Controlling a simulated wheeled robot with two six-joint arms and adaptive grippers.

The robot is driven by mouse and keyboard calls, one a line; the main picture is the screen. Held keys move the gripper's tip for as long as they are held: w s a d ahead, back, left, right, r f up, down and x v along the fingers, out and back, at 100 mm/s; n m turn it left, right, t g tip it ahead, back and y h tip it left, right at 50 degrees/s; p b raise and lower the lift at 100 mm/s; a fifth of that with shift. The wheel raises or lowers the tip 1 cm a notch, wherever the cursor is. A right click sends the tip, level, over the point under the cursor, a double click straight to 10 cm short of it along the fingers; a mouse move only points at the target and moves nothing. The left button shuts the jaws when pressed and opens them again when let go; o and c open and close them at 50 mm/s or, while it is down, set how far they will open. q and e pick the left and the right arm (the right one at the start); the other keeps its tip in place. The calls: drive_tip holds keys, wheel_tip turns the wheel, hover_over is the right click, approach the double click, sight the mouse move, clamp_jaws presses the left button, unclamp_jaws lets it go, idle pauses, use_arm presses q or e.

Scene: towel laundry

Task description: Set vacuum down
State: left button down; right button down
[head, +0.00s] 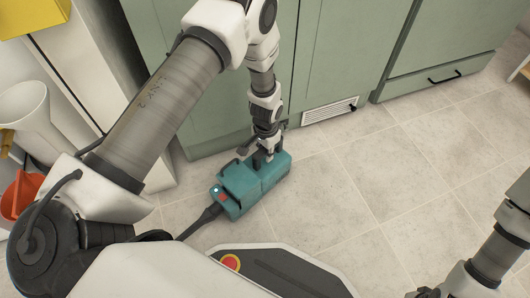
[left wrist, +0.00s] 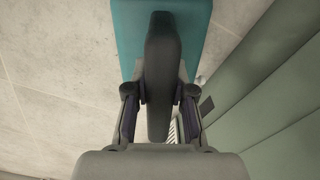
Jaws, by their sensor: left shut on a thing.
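The vacuum (head: 253,184) is a teal box-shaped unit with a dark handle on top and a dark hose or nozzle at its near left end. It is at the floor in front of the green cabinets; whether its underside touches the floor I cannot tell. My left gripper (head: 262,157) is above it and shut on its handle. In the left wrist view the dark handle (left wrist: 162,75) stands between the two fingers, with the teal body (left wrist: 212,12) behind it. My right arm shows at the lower right of the head view, but its fingers are not clearly visible.
Green cabinets (head: 340,50) with a white vent grille (head: 330,110) stand along the back. A white bin (head: 30,120) and an orange container (head: 20,194) are at the left. The tiled floor (head: 390,180) right of the vacuum is clear.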

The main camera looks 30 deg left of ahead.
use_arm(q)
drive_tip(key=shift+r, duration=0.15)
drive_tip(key=c, duration=1.4)
unclamp_jaws()
drive_tip(key=o, duration=0.4)
wheel_tip(320, 180, up, 12)
drive_tip(key=p, duration=0.7)
drive_tip(key=shift+p, duration=0.4)
drive_tip(key=s+f, duration=0.2)
drive_tip(key=s, duration=0.2)
drive_tip(key=s+f+n, duration=0.1)
drive_tip(key=s+f, duration=0.1)
drive_tip(key=s, duration=0.3)
drive_tip(key=s+f+n, duration=0.1)
drive_tip(key=s+f, duration=0.1)
drive_tip(key=s, duration=0.2)
drive_tip(key=shift+s+a, duration=0.1)
drive_tip(key=shift+s, duration=0.25)
drive_tip(key=s+n, duration=0.2)
drive_tip(key=s, duration=0.9)
drive_tip(key=shift+s+r, duration=0.35)
drive_tip(key=shift+r, duration=0.1)
drive_tip(key=shift+a, duration=0.1)
